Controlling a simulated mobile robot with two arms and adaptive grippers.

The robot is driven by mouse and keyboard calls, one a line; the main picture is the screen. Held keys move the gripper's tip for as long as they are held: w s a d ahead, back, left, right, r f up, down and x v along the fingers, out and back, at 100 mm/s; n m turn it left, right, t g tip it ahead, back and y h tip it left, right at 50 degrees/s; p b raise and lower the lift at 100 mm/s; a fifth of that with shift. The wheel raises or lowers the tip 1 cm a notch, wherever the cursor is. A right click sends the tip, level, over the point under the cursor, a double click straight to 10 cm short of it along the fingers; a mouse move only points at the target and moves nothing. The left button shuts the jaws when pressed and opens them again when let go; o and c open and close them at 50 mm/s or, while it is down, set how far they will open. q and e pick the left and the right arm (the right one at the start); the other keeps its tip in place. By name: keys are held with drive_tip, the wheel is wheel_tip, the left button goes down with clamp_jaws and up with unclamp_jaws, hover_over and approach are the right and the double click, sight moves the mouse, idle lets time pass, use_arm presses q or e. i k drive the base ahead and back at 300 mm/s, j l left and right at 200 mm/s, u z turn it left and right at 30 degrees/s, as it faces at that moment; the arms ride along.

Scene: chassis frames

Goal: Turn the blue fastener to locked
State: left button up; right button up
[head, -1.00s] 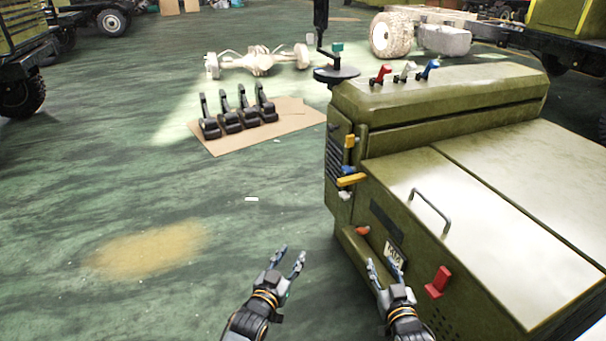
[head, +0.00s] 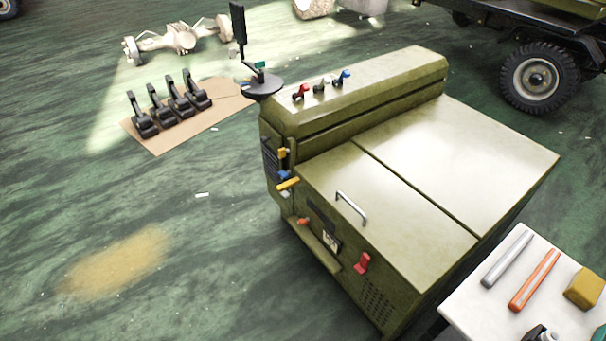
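An olive-green machine cabinet (head: 420,150) stands in the middle of the view. On its narrow left end a small blue part (head: 284,175) sits between an upper yellow handle (head: 283,153) and a lower yellow handle (head: 289,184), which partly hides it. A blue-topped lever (head: 342,76) stands on the raised top, right of a white lever (head: 320,84) and a red lever (head: 300,92). I cannot tell which blue part is the fastener, nor its locked position. Neither of my grippers is in view.
A white table (head: 470,308) at lower right holds a grey bar (head: 508,259), an orange bar (head: 534,280) and a yellow block (head: 585,288). Black pedals stand on cardboard (head: 160,146) at upper left. A red handle (head: 362,263) sticks out in front.

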sight(284, 174)
drive_tip(key=i+j+z, duration=0.15)
drive_tip(key=j+z, duration=0.15)
drive_tip(key=i+j+z, duration=0.1)
drive_tip(key=j+z, duration=0.15)
drive_tip(key=i+j+z, duration=0.1)
drive_tip(key=j+z, duration=0.2)
